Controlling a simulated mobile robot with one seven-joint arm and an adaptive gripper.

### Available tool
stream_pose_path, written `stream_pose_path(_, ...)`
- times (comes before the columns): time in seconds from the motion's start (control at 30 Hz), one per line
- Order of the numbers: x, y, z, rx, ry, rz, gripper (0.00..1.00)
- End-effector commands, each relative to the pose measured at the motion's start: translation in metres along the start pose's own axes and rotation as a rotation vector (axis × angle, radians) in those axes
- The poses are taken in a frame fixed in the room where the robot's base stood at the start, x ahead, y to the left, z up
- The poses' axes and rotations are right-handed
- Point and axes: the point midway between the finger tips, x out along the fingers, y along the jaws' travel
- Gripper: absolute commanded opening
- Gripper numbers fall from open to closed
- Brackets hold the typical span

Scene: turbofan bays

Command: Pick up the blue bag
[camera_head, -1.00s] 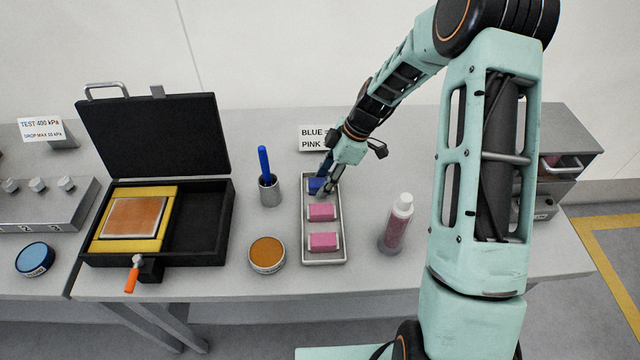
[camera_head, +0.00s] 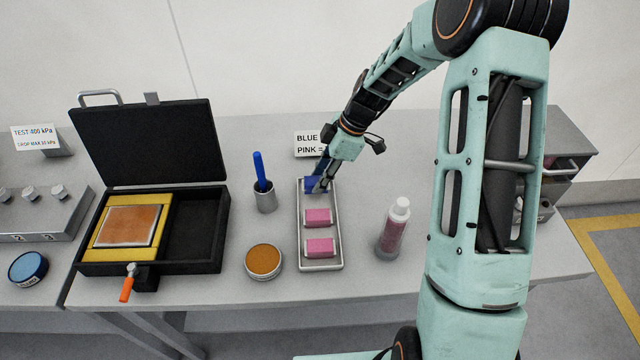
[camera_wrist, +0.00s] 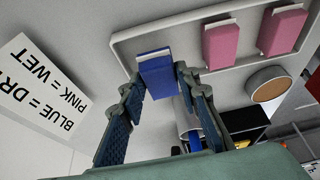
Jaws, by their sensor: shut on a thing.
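The blue bag (camera_head: 313,184) is at the far end of a light grey tray (camera_head: 321,266). In the wrist view the blue bag (camera_wrist: 157,74) is between the two fingertips of my gripper (camera_wrist: 155,84), with its pale edge toward the tray's rim. My gripper (camera_head: 319,181) is shut on the bag. The fingers hide part of it in the head view. Whether the bag touches the tray floor I cannot tell. Two pink bags (camera_head: 319,217) lie in the tray nearer the front.
A sign about blue and pink (camera_head: 308,144) stands behind the tray. A cup with a blue pen (camera_head: 264,196) and a round orange-topped tin (camera_head: 263,261) are left of the tray. A bottle (camera_head: 393,230) stands on the right. An open black case (camera_head: 200,235) is further left.

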Motion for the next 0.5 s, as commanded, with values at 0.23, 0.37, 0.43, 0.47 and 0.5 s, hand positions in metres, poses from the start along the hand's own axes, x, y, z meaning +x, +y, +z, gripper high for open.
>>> stream_pose_path(0.23, -0.026, -0.023, -0.017, -0.002, -0.001, 0.004, 0.06)
stream_pose_path(0.37, -0.040, -0.036, -0.027, -0.001, -0.001, 0.003, 0.06)
stream_pose_path(0.43, -0.048, -0.044, -0.032, -0.002, -0.002, 0.003, 0.06)
stream_pose_path(0.47, -0.051, -0.047, -0.034, -0.002, -0.002, 0.002, 0.06)
stream_pose_path(0.5, -0.054, -0.052, -0.037, -0.002, -0.002, 0.001, 0.06)
